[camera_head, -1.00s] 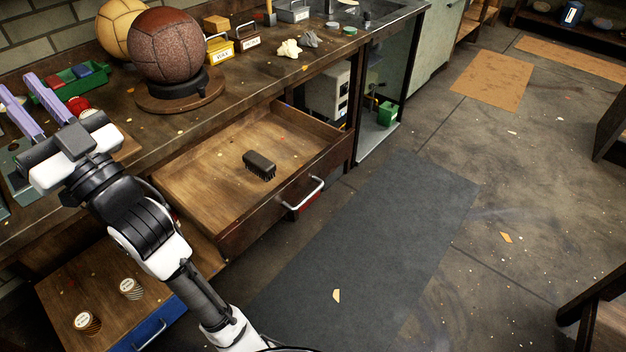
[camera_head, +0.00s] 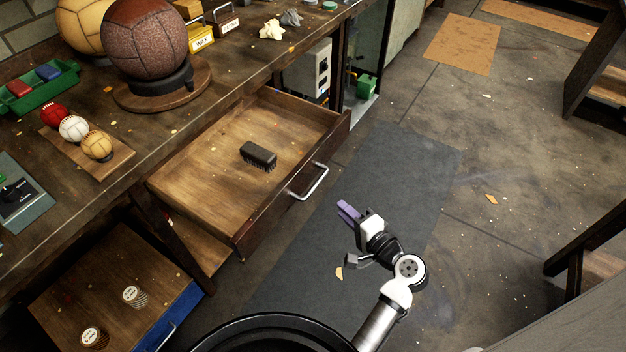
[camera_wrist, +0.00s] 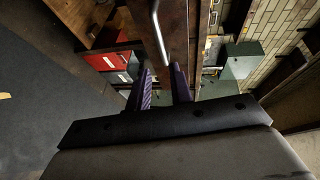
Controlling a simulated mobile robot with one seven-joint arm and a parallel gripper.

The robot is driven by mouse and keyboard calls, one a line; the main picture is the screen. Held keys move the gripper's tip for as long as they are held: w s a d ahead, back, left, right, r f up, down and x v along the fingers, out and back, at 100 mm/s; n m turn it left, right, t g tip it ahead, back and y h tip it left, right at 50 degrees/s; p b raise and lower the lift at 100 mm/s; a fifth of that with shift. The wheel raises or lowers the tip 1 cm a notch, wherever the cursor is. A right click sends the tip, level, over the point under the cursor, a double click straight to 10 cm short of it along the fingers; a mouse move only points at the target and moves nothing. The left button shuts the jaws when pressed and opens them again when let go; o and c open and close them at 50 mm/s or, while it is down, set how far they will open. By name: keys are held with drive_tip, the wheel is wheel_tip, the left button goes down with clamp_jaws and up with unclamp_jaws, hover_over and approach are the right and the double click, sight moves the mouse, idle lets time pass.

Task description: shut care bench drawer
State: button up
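The care bench (camera_head: 225,92) has a wooden drawer (camera_head: 205,185) pulled out, with a dark brush (camera_head: 259,156) lying in it. Its metal bar handle (camera_head: 309,184) is on the dark front panel, and the handle also shows in the wrist view (camera_wrist: 158,32). My gripper (camera_head: 347,212) is out over the grey floor mat, to the right of the drawer front and apart from the handle. In the wrist view the purple fingers (camera_wrist: 163,88) stand apart with a gap between them and nothing held. The handle appears ahead of them.
Large balls (camera_head: 146,48) and a board of small balls (camera_head: 97,144) are on the bench.

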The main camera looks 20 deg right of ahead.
sight(316, 183)
drive_tip(key=p+x, duration=0.2)
drive_tip(key=x, duration=1.1)
drive_tip(key=shift+w+p, duration=0.15)
drive_tip(key=shift+p, duration=0.2)
clamp_jaws()
